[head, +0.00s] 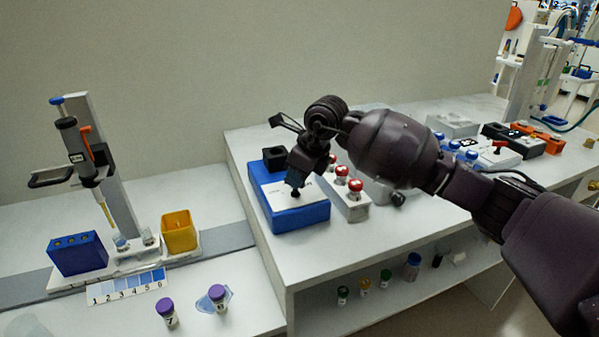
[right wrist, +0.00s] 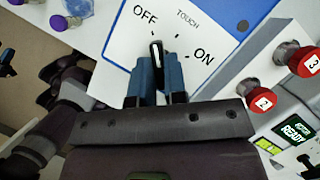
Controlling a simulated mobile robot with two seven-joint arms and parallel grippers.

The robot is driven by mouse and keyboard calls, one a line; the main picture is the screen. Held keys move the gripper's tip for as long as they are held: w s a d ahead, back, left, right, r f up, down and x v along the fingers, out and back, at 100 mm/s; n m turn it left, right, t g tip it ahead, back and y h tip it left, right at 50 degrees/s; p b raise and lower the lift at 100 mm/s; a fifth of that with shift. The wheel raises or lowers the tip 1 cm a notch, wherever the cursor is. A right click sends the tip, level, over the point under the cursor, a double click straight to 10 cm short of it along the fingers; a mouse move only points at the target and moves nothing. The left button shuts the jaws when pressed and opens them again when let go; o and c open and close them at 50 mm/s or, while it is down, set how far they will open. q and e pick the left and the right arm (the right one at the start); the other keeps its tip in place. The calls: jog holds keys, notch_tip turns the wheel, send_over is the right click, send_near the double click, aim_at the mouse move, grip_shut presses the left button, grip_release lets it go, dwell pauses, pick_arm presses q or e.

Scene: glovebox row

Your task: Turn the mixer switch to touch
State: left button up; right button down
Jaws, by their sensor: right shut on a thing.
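The mixer is a blue box (head: 298,217) with a white top panel and a black cup holder (head: 274,158) at its back. Its switch (right wrist: 157,48) is a small black knob with a white line, on the panel marked OFF, TOUCH and ON in the right wrist view. The white line points up and slightly left, toward the OFF side. My right gripper (head: 296,189) reaches down over the panel; its blue-grey fingers (right wrist: 156,80) are shut on the knob. The gripper hides the switch in the head view. My left gripper is not in view.
Red-capped vials in a white block (head: 352,206) stand close right of the mixer, near a green READY display (right wrist: 297,130). A pipette stand (head: 100,160), blue rack (head: 78,255), yellow bin (head: 180,232) and purple-capped vials (head: 166,310) are on the lower left bench.

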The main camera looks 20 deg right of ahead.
jog(key=shift+r+m+p, duration=0.35)
jog(key=shift+r+m, duration=0.05)
jog(key=shift+r, duration=0.05)
jog(key=shift+f+m+t+h+p, duration=0.15)
jog(key=shift+m+t+h+p, duration=0.2)
jog(key=shift+m+p, duration=0.3)
jog(key=shift+f+m, duration=0.3)
jog(key=shift+m, duration=0.15)
jog(key=c, duration=1.2)
grip_release()
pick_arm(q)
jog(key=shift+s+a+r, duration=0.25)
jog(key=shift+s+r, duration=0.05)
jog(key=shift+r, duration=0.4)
pick_arm(e)
jog(key=shift+o, duration=0.2)
jog(key=shift+s+d+r, duration=0.1)
jog(key=shift+s+r, duration=0.05)
jog(key=shift+r, duration=0.4)
pick_arm(q)
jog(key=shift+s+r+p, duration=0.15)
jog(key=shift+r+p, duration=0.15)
jog(key=shift+p, duration=0.4)
pick_arm(e)
jog(key=v, duration=0.9)
jog(key=shift+s+r, duration=0.2)
jog(key=shift+r, duration=0.1)
